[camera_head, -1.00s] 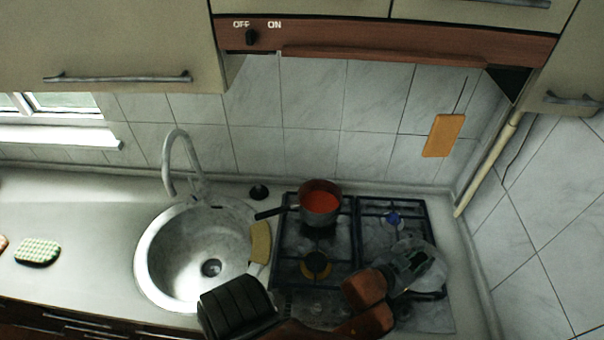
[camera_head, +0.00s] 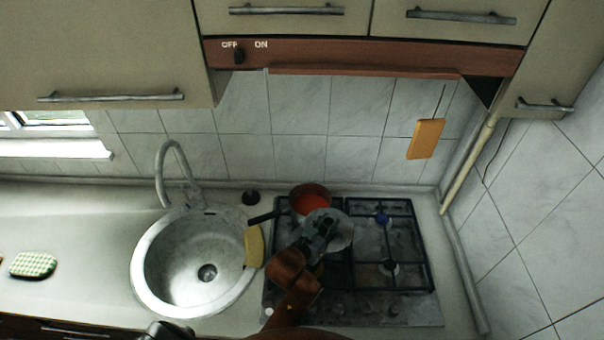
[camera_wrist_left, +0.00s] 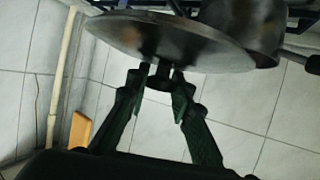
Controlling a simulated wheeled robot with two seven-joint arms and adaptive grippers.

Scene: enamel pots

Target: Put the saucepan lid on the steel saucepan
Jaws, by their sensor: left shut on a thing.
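The steel saucepan (camera_head: 309,199), red inside with a dark handle pointing left, stands on the back left of the hob. My left gripper (camera_head: 322,228) is shut on the saucepan lid (camera_head: 343,234), a round grey disc. The lid is in front of the saucepan and slightly to its right, overlapping its near side in the head view. In the left wrist view, my fingers (camera_wrist_left: 163,72) close on a small grip at the middle of the lid (camera_wrist_left: 165,38). The saucepan (camera_wrist_left: 245,28) shows beside and partly behind the lid there.
The gas hob (camera_head: 405,300) has free burners at the right. A round sink (camera_head: 165,270) with a tap lies to the left, with a yellow cloth-like item (camera_head: 254,246) on its rim. An orange board (camera_head: 425,138) hangs on the tiled wall.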

